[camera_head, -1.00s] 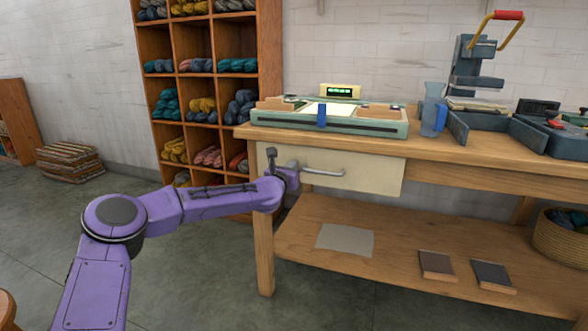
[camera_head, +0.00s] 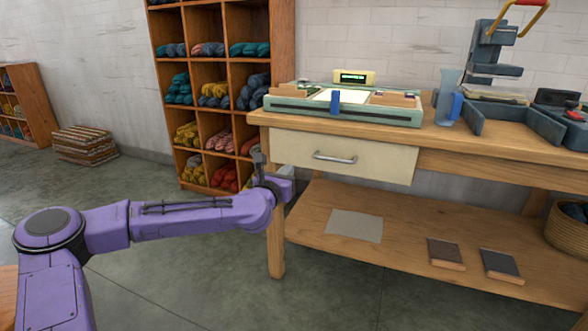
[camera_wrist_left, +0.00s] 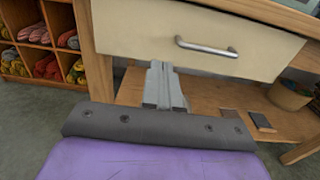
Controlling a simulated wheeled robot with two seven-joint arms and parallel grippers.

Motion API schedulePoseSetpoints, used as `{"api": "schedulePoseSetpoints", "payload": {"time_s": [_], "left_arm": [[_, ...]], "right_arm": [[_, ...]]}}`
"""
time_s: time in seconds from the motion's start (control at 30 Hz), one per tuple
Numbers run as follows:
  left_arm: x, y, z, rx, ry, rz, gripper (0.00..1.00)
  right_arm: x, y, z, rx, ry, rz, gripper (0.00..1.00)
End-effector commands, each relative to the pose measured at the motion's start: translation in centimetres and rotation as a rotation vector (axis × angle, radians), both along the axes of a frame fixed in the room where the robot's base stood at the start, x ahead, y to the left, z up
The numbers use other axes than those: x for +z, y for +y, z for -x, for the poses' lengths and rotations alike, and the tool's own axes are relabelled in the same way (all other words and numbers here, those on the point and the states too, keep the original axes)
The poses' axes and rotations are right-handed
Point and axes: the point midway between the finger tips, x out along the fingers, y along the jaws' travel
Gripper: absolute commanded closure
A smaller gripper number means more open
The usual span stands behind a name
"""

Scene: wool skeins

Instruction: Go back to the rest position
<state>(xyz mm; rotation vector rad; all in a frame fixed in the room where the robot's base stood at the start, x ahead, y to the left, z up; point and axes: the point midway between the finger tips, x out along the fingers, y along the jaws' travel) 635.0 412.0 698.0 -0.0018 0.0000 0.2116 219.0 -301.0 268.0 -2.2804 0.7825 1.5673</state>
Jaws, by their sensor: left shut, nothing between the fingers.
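My left arm is purple and comes in from the left in the head view. Its gripper (camera_head: 258,158) is beside the left end of the table's drawer, near the front left table leg. In the left wrist view the grey fingers of the gripper (camera_wrist_left: 163,106) are together and empty, below the drawer front. The cream drawer (camera_head: 345,160) is shut and has a metal handle (camera_head: 335,158). The handle also shows in the left wrist view (camera_wrist_left: 206,47), apart from the fingers. My right gripper is not in view.
The wooden workbench (camera_head: 480,149) carries a pale green device (camera_head: 345,111), a blue container (camera_head: 447,100) and dark trays. Its lower shelf (camera_head: 395,246) holds flat pieces and a basket (camera_head: 570,235). A cubby shelf of wool skeins (camera_head: 188,120) stands behind.

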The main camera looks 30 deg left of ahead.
Motion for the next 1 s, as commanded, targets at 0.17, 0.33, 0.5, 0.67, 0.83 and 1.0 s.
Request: {"api": "schedulePoseSetpoints", "payload": {"time_s": [0.17, 0.33, 0.5, 0.67, 0.83, 1.0], "left_arm": [[-0.1, -0.2, 0.2, -0.002, 0.001, 0.0, 1.0], [-0.2, 0.0, 0.2, 0.009, 0.031, -0.126, 1.0], [-6.2, -4.9, 1.6, -0.08, 0.276, -0.633, 1.0], [-17.6, -11.5, 5.9, -0.333, 0.553, -1.125, 1.0], [-29.6, -14.9, 15.1, -0.694, 0.798, -1.594, 1.0], [-37.2, -14.5, 25.5, -1.06, 0.956, -1.94, 1.0]], "right_arm": [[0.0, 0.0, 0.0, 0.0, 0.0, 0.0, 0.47], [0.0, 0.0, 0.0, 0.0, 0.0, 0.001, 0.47], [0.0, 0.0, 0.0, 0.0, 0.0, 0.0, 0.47], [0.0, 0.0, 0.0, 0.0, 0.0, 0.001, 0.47], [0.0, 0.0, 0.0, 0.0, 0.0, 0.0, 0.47], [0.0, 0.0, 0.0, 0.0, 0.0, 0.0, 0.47]]}}
